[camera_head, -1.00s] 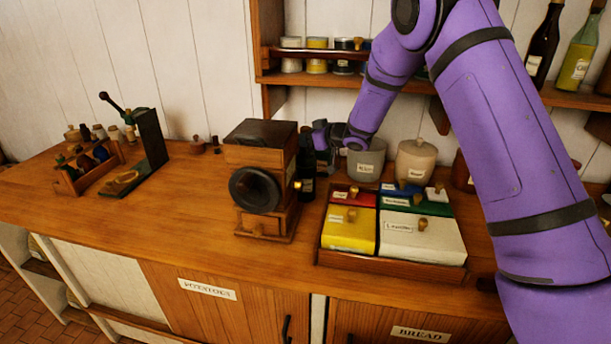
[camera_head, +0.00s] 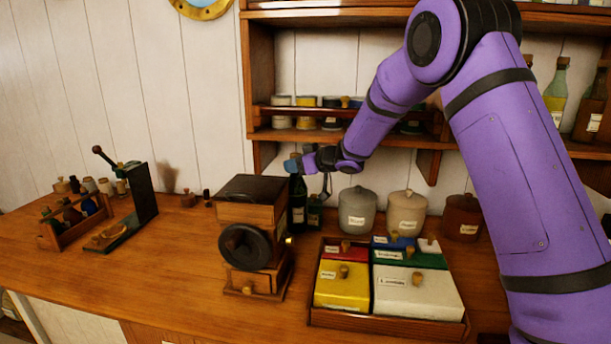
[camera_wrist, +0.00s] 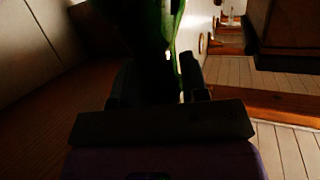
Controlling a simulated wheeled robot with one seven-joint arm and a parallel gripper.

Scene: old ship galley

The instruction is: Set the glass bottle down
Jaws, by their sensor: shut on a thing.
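A dark green glass bottle (camera_head: 298,198) is upright behind the right side of the wooden grinder, near the back of the counter (camera_head: 180,265). My gripper (camera_head: 296,165) is shut on its upper part, reaching in from the right. In the wrist view the green bottle (camera_wrist: 160,35) shows between my dark fingers (camera_wrist: 155,85); the picture there is very dark. Whether the bottle's base touches the counter I cannot tell.
The grinder (camera_head: 252,235) stands just left of the bottle. A small dark bottle (camera_head: 315,212) and a grey jar (camera_head: 357,212) are close on its right. A tray of coloured boxes (camera_head: 390,325) is in front. The counter left of the grinder has free room.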

